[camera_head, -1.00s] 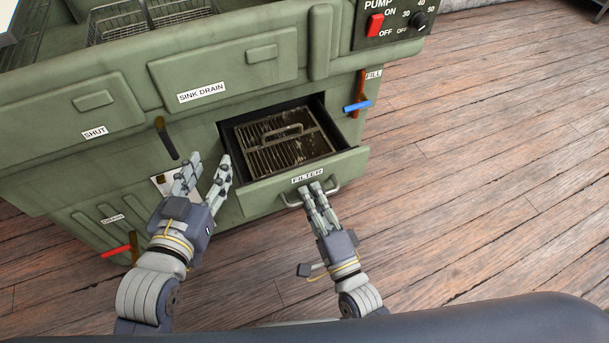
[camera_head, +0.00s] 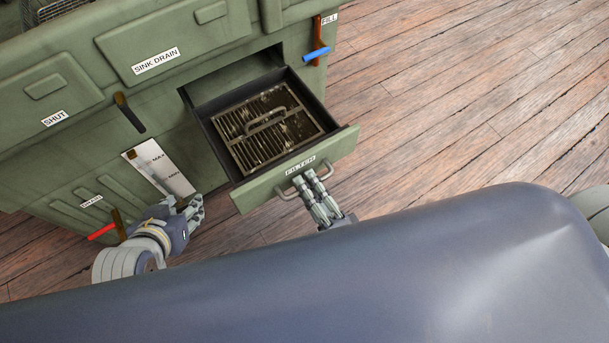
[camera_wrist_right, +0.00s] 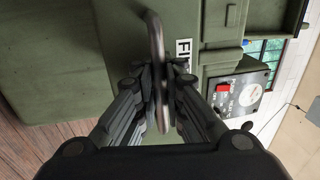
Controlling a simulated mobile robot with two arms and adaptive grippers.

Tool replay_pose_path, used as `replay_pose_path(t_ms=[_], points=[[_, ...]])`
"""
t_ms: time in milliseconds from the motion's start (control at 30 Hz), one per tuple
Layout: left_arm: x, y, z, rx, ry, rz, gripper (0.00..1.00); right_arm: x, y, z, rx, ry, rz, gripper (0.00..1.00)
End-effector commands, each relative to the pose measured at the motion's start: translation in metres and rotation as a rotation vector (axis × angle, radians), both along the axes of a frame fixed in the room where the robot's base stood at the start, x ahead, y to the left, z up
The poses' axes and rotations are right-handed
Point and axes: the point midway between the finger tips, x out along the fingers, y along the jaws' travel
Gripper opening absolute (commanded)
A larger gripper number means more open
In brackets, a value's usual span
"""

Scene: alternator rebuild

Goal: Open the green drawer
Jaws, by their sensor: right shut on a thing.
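The green drawer (camera_head: 254,187), labelled FILTER, stands well out from the green cabinet, so its dark inside shows. A metal grille filter (camera_head: 265,125) with a handle on top lies in it. My right gripper (camera_head: 309,183) is shut on the drawer's metal handle (camera_head: 283,194). In the right wrist view, the handle (camera_wrist_right: 156,42) passes between the fingers of the right gripper (camera_wrist_right: 160,82). My left gripper (camera_head: 192,208) is low in front of the cabinet, left of the drawer and apart from it. Its fingers look spread and empty.
The cabinet (camera_head: 75,165) has a SINK DRAIN panel (camera_head: 175,65) above the drawer. A blue-handled FILL lever (camera_head: 316,55) is to the right and a red DRAIN lever (camera_head: 102,232) at lower left. The wooden floor (camera_head: 450,120) to the right is clear.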

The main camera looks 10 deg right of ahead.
Motion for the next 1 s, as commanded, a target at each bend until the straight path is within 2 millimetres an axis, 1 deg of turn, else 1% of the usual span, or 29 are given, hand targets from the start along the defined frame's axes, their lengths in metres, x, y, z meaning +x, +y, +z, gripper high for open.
replay_pose_path(t_ms=[33, 300, 333, 367, 700, 767, 867, 1000], points=[[0.0, 0.0, -0.001, 0.0, 0.002, 0.0, 0.4, -0.002, 0.0, -0.005, -0.004, 0.012, 0.003, 0.0], [0.0, 0.0, -0.001, 0.0, 0.002, 0.0, 0.4, -0.002, 0.0, -0.005, -0.004, 0.013, 0.003, 0.0], [0.0, 0.0, -0.001, 0.0, 0.002, 0.0, 0.4, -0.002, 0.0, -0.005, -0.004, 0.013, 0.003, 0.14], [0.0, 0.0, -0.001, 0.0, 0.001, 0.0, 0.4, -0.002, 0.0, -0.005, -0.004, 0.012, 0.003, 0.17], [0.0, 0.0, 0.0, 0.001, 0.0, 0.001, 0.4, -0.003, 0.0, -0.003, -0.002, 0.006, 0.002, 0.17], [0.0, 0.0, 0.0, 0.001, 0.0, 0.001, 0.4, -0.007, -0.002, -0.004, -0.003, 0.007, 0.002, 0.17], [0.0, 0.0, 0.0, 0.001, 0.0, 0.001, 0.4, -0.021, -0.006, -0.007, -0.003, 0.008, 0.004, 0.17], [0.0, 0.0, 0.0, 0.0, 0.0, 0.0, 0.4, -0.049, -0.015, -0.012, -0.005, 0.009, 0.005, 0.17]])
